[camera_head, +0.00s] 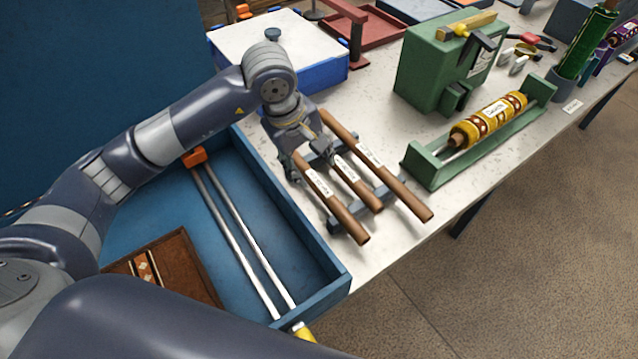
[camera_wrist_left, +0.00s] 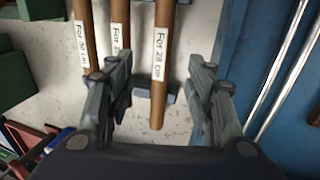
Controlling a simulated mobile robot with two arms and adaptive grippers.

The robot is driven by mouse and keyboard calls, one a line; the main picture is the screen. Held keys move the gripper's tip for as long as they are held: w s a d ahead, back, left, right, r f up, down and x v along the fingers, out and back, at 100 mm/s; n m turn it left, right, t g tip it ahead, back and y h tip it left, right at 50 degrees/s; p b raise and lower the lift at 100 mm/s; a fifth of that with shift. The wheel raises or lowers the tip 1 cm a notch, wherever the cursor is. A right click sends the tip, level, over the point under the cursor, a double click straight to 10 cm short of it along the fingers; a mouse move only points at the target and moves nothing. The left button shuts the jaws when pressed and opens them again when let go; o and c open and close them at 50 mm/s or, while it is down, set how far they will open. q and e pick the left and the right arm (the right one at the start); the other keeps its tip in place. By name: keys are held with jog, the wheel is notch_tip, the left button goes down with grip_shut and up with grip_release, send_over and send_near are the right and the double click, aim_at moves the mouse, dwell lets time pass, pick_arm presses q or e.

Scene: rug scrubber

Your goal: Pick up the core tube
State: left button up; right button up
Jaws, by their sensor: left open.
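Three brown core tubes with white labels lie side by side on a grey rack (camera_head: 345,222) on the pale bench: a left one (camera_head: 345,218), a middle one (camera_head: 368,196) and a right one (camera_head: 405,192). My left gripper (camera_head: 318,160) is open over their far ends and hides part of them. In the left wrist view, the rightmost tube (camera_wrist_left: 160,90), its label apparently reading "For 28 cm", runs between my open fingers (camera_wrist_left: 160,65). The left finger overlaps the middle tube (camera_wrist_left: 120,20). Contact cannot be told. My right gripper is not in view.
A blue tray (camera_head: 262,185) with metal rods (camera_head: 235,232) and a patterned brown panel (camera_head: 170,270) lies left of the tubes. A green stand (camera_head: 430,168) holding a yellow patterned roll (camera_head: 490,120) is at right. A green box (camera_head: 440,65) and a blue-white container (camera_head: 320,75) stand behind.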

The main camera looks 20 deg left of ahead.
pick_arm(q)
jog(key=p+x, duration=0.1)
jog(key=x, duration=0.2)
jog(key=p+x, duration=0.1)
jog(key=x, duration=0.2)
jog(key=p+x, duration=0.1)
jog(key=x, duration=0.2)
jog(key=shift+a+f+p, duration=0.25)
jog(key=shift+f+p, duration=0.05)
jog(key=shift+p, duration=0.05)
jog(key=shift+w+d+f, duration=0.1)
jog(key=shift+w+f, duration=0.05)
jog(key=shift+f, duration=0.45)
grip_shut()
